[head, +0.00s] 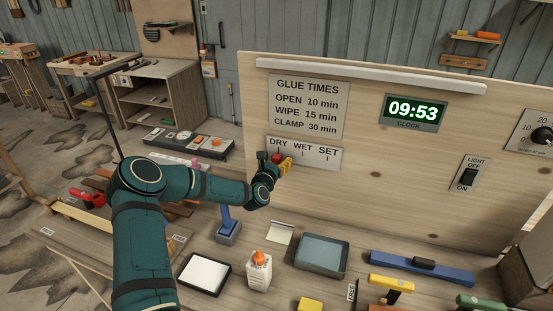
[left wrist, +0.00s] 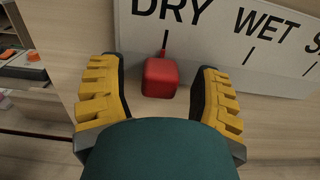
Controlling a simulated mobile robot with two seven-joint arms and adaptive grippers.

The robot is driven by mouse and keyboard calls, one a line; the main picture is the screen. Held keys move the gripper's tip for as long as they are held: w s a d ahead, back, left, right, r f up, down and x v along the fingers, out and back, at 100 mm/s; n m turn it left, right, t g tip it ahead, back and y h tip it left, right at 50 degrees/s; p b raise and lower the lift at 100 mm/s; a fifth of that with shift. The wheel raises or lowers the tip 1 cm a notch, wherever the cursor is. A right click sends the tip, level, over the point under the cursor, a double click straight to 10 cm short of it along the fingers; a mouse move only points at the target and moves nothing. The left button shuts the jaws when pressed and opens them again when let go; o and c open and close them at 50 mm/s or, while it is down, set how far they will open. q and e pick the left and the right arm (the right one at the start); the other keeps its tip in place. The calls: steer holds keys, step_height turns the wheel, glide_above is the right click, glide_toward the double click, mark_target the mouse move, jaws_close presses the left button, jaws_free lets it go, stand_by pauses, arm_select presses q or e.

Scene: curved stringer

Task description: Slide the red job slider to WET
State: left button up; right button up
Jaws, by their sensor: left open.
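The red job slider (left wrist: 160,78) is a small red block just under the DRY mark on the white scale plate (left wrist: 220,22). In the head view the slider (head: 277,156) is partly hidden by my left gripper (head: 279,163). In the left wrist view my left gripper (left wrist: 160,90) is open, with one yellow-padded finger on each side of the slider and a gap showing on both sides. The WET mark is to the right of DRY, and SET is farther right on the plate (head: 318,163). My right gripper is not in view.
The plate is on an upright wooden board (head: 400,170) with a glue times sign (head: 308,105) above.

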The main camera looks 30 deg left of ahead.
mark_target(302, 159)
arm_select(q)
steer(key=shift+w, duration=0.2)
steer(key=shift+r, duration=0.1)
jaws_close()
steer(key=d+b, duration=0.1)
steer(key=d, duration=0.1)
steer(key=w+d+b, duration=0.1)
steer(key=d, duration=0.2)
steer(key=w+d+b, duration=0.1)
steer(key=d, duration=0.2)
steer(key=shift+d+b, duration=0.15)
steer(key=shift+b, duration=0.2)
steer(key=shift+r, duration=0.1)
